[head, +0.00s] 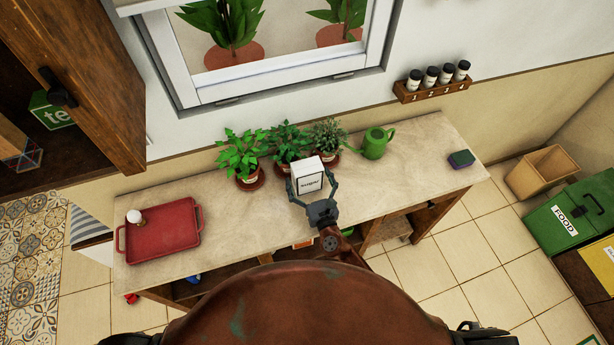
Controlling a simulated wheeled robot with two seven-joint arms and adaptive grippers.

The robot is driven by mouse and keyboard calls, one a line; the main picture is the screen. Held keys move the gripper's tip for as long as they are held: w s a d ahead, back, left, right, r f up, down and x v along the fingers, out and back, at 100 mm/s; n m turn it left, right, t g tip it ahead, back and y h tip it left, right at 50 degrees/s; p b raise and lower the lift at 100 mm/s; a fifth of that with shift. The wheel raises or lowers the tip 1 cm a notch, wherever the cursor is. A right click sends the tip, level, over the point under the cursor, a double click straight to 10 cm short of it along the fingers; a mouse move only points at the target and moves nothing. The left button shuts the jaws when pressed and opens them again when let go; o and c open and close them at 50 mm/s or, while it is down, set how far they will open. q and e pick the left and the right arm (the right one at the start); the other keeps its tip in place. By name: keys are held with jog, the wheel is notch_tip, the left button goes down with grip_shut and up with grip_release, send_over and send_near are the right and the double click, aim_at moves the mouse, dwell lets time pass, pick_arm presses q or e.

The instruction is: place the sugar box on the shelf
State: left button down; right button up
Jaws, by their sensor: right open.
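The sugar box (308,177) is a small white box with dark lettering. It stands on the pale countertop, in front of the potted plants. My right gripper (311,186) is open, with one finger at each side of the box. I cannot tell whether the fingers touch it. A dark wooden shelf unit (75,180) with an open door (92,75) is at the upper left. A green tea box (52,112) stands inside it, and much of its inside is hidden. My left gripper is not in view.
A spice rack (434,88) hangs on the wall. Counter between tray and box is clear.

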jog(key=shift+w+a, duration=0.15)
jog(key=shift+w, duration=0.25)
jog(key=shift+s, duration=0.1)
jog(key=shift+c, duration=0.2)
jog(key=c, duration=1.7)
jog(key=shift+r, duration=0.1)
jog(key=shift+c, duration=1.1)
